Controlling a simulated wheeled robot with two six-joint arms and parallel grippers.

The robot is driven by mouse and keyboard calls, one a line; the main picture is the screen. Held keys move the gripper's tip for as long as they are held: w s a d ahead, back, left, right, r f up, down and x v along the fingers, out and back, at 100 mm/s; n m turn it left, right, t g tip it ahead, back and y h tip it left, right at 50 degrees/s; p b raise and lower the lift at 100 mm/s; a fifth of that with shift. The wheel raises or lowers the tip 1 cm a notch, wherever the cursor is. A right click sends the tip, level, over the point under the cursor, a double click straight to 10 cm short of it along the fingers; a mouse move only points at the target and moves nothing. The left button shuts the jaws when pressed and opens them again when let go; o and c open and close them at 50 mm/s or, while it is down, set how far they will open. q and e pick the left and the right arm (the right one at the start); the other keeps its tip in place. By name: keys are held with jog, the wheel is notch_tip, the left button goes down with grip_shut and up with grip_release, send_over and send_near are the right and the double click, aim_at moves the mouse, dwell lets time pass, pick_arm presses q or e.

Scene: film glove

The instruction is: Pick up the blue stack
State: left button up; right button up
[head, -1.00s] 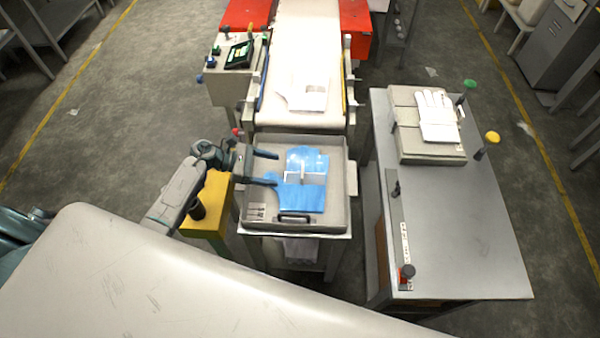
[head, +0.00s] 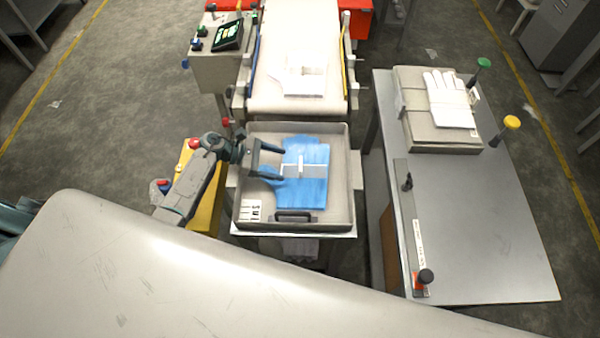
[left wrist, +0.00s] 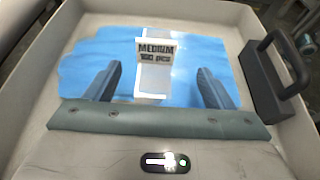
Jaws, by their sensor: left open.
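The blue stack (head: 311,185) is a pile of flat blue gloves with a white paper band around its middle. It lies in a grey tray (head: 340,213) at the end of the conveyor. My left gripper (head: 280,162) is open at the stack's left edge in the head view. In the left wrist view, the blue stack (left wrist: 205,60) lies ahead of and between the open fingers, with a band label reading "MEDIUM 100 pcs". The fingers seem just above or beside the stack; contact cannot be told. My right gripper is not in view.
The tray has a dark handle (head: 294,216) at its front. A white stack (head: 304,78) lies on the conveyor behind. At right, a grey table (head: 480,220) holds a beige box (head: 440,143) with white gloves (head: 450,105) on top. A control panel (head: 225,40) stands at back left.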

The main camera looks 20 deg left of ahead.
aim_at(296, 171)
pick_arm(q)
jog(key=x, duration=0.6)
jog(key=shift+w+d+f+p, duration=0.1)
jog(key=shift+w+d+p, duration=0.15)
jog(key=shift+w+p, duration=0.1)
jog(key=shift+a, duration=0.1)
jog(key=shift+c, duration=0.3)
jog(key=c, duration=1)
